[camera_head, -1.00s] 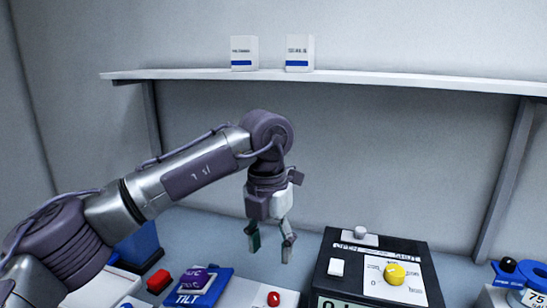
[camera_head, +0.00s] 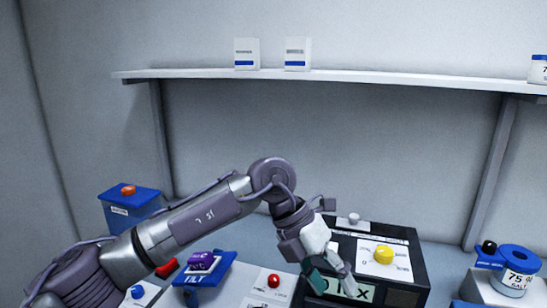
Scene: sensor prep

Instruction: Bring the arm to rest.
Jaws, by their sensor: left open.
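My left arm reaches in from the lower left across the bench. My left gripper (camera_head: 328,283) is open and empty, with its fingers pointing down in front of the black box (camera_head: 408,262). It covers part of that box's display (camera_head: 357,292). The box has a yellow knob (camera_head: 383,254) and a grey knob (camera_head: 353,219) on top. I cannot tell whether the fingers touch the box. My right gripper is not in view.
A blue tilt stand (camera_head: 212,275) holds a purple block (camera_head: 202,261). A red button (camera_head: 274,281) lies between stand and box. A blue bin (camera_head: 131,210) stands at the left, and a blue-topped salt container (camera_head: 516,270) at the right. A shelf (camera_head: 380,80) with white boxes hangs behind.

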